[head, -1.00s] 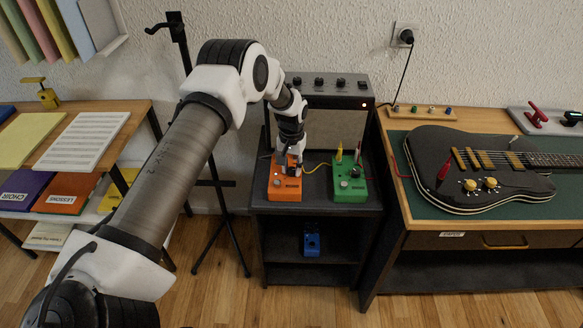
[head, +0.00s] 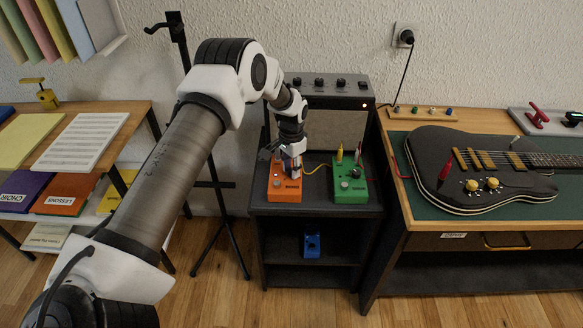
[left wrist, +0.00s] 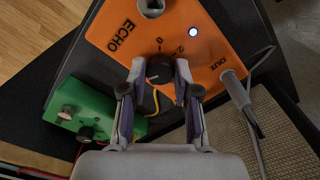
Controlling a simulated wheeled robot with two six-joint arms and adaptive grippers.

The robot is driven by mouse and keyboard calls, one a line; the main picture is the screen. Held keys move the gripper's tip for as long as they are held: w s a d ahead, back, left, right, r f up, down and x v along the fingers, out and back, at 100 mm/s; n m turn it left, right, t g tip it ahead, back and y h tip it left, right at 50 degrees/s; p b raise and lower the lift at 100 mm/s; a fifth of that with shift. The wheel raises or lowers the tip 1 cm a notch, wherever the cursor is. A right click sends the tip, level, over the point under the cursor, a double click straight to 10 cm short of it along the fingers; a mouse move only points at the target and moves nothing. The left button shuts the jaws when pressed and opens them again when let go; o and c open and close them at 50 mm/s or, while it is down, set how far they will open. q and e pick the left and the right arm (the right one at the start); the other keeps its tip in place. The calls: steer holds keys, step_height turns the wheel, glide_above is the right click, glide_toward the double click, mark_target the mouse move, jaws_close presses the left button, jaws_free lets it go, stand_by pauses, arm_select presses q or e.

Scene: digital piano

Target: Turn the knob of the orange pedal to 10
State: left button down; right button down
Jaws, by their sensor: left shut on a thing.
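The orange pedal (head: 285,193) stands on the left part of the black stand's top. In the left wrist view the orange pedal (left wrist: 205,75) shows the word ECHO, a lit white light and a metal footswitch. Its black knob (left wrist: 159,69) sits between the fingers of my left gripper (left wrist: 160,76), which is shut on it. In the head view my left gripper (head: 292,165) comes down over the pedal and hides the knob. My right gripper is not in view.
A green pedal (head: 350,188) stands just right of the orange one, with a yellow cable between them. An amplifier (head: 333,128) is behind them. A blue pedal (head: 312,243) is on the shelf below. A guitar (head: 480,170) lies on the bench at right.

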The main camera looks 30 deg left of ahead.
arm_select(q)
steer(key=shift+s+f, duration=0.2)
steer(key=c, duration=0.8)
jaws_free()
steer(key=shift+w, duration=0.15)
steer(key=shift+c, duration=0.2)
steer(key=shift+r, duration=0.1)
step_height(320, 180, up, 12)
